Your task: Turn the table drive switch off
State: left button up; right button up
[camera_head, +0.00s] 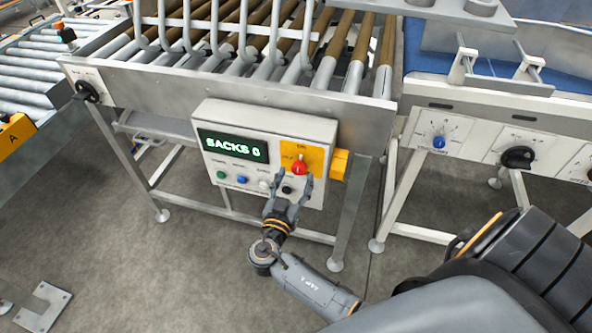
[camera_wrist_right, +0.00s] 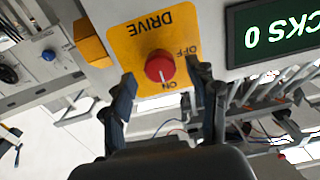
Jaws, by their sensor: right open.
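The drive switch is a red round knob (camera_head: 299,167) on a yellow plate (camera_head: 315,157) at the right of the grey control box. In the right wrist view the knob (camera_wrist_right: 160,66) appears upside down, with its white mark towards the word ON; OFF is printed to the side. My right gripper (camera_head: 288,187) is open and empty just below the knob in the head view. In the right wrist view its fingers (camera_wrist_right: 161,82) stand on either side of the knob, with visible gaps; contact cannot be seen. My left gripper is not in view.
Rollers (camera_head: 335,50) lie above. Another panel (camera_head: 470,140) with knobs stands at right.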

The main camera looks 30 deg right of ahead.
jog(key=shift+x, duration=0.8)
jog(key=c, duration=1.2)
jog(key=shift+o, duration=0.2)
